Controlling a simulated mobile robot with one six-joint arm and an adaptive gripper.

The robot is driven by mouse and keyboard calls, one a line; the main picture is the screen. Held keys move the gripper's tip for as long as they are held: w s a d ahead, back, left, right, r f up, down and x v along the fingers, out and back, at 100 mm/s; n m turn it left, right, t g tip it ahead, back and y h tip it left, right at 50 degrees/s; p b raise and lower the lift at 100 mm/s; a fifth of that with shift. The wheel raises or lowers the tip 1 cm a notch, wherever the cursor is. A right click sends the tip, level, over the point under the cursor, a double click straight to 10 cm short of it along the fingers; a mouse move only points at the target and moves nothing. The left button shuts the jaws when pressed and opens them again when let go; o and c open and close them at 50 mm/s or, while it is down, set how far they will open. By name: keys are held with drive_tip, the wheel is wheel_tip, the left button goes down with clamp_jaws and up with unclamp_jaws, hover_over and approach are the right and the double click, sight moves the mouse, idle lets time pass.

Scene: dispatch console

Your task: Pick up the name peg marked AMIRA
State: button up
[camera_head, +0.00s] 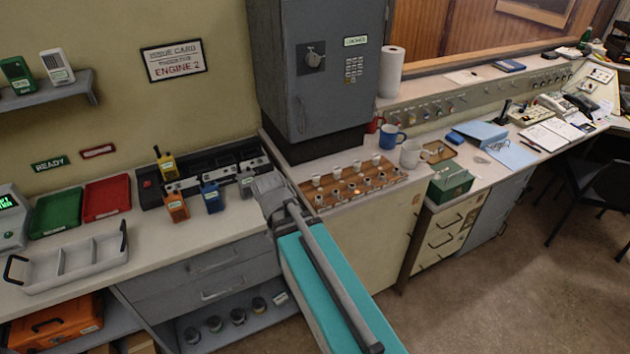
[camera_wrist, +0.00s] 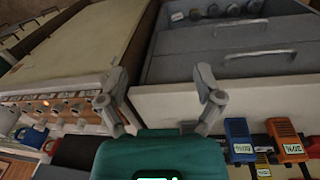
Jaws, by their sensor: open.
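A wooden peg board (camera_head: 345,190) with several small pale pegs (camera_head: 377,160) in rows lies on the counter in front of the grey cabinet. I cannot read any name on the pegs in the head view, so I cannot tell which is AMIRA. In the wrist view, part of the board with several round pegs (camera_wrist: 58,108) shows at the left; its markings are too small to read. My gripper (camera_wrist: 160,75) is open and empty, its two fingers spread. In the head view my gripper's end (camera_head: 268,186) is left of the board, near the radios; its fingertips are unclear.
Orange (camera_head: 176,206), blue (camera_head: 211,197) and yellow (camera_head: 166,165) radios stand left of my gripper. The grey cabinet (camera_head: 325,80) rises behind the board. Mugs (camera_head: 392,138) and a green box (camera_head: 450,184) stand to its right. A grey tray (camera_head: 70,262) lies left.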

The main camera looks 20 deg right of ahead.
drive_tip(key=w+d+f+m+t+h+b, duration=0.1)
drive_tip(key=w+d+m+h+b, duration=0.25)
drive_tip(key=w, duration=0.25)
drive_tip(key=w+d+f+m+h+b, duration=0.2)
drive_tip(key=w+d+m+h+b, duration=0.1)
drive_tip(key=w+m, duration=0.15)
drive_tip(key=m+t+h+b, duration=0.2)
drive_tip(key=m+h+b, duration=0.2)
drive_tip(key=m+h, duration=0.2)
approach(314, 176)
drive_tip(key=s+v, duration=0.1)
drive_tip(key=v, duration=0.2)
drive_tip(key=shift+w+r+y, duration=0.15)
drive_tip(key=shift+r+y, duration=0.1)
drive_tip(key=shift+d, duration=0.1)
drive_tip(key=b+x, duration=0.3)
drive_tip(key=x, duration=0.5)
drive_tip(key=shift+f, duration=0.15)
drive_tip(key=shift+w+d+n, duration=0.1)
drive_tip(key=shift+d+n, duration=0.05)
drive_tip(key=shift+n, duration=0.15)
drive_tip(key=shift+b+x, duration=1.15)
drive_tip(key=shift+x, duration=1.45)
drive_tip(key=shift+w, duration=0.1)
